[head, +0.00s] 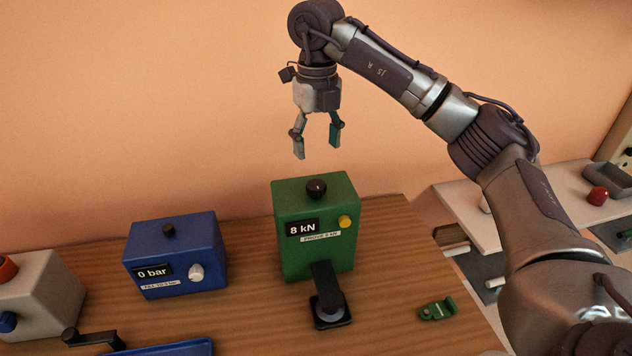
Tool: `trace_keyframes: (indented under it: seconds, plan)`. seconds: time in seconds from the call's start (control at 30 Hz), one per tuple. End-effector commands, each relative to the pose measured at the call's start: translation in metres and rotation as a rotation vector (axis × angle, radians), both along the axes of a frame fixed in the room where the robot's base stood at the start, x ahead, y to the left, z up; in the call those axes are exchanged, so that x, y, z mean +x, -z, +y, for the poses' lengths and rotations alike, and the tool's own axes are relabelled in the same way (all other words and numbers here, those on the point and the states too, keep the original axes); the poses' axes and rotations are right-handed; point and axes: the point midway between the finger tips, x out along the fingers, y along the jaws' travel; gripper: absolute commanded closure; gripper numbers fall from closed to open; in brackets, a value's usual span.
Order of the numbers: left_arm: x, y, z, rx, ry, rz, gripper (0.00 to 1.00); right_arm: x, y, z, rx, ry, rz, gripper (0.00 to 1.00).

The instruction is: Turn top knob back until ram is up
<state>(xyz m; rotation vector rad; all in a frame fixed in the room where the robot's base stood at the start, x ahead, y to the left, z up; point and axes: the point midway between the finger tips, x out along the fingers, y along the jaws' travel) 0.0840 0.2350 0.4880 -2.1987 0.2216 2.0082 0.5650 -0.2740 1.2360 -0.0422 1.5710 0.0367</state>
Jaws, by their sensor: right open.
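A green press box (290,246) stands on the wooden table with a display reading 8 kN. Its black top knob (316,188) sits on the upper face. A yellow button (344,222) is beside the display. The dark ram (322,280) at the front reaches down to a round grey piece on a black base (332,320); whether they touch, I cannot tell. My right gripper (317,150) is open and empty, pointing down above the top knob, clear of it. My left gripper is not in view.
A blue box (215,252) reading 0 bar stands left of the press. A pale box (45,305) with a crank is at the far left. A small green part (437,309) lies on the table to the right. A white side table (560,180) holds a red ball (599,196).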

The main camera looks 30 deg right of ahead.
Motion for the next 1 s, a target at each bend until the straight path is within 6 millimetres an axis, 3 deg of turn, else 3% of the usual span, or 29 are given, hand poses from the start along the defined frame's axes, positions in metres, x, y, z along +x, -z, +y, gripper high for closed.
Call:
trace_keyframes:
  seconds: [0.03, 0.2, 0.5, 0.9, 1.0]
  plan:
    - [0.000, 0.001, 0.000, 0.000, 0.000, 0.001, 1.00, -0.001, 0.015, 0.001, 0.003, -0.002, 0.006, 0.33]
    - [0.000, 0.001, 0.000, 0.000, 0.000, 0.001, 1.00, -0.001, 0.050, 0.001, 0.004, -0.003, 0.005, 0.33]
    - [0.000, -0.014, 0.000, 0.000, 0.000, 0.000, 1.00, 0.000, 0.090, 0.001, 0.002, -0.003, 0.001, 0.33]
    - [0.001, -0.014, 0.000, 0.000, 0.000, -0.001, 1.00, 0.000, 0.099, 0.001, 0.003, -0.003, -0.002, 0.33]
    - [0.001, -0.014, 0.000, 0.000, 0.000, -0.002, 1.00, 0.000, 0.099, 0.001, 0.003, -0.003, -0.001, 0.49]
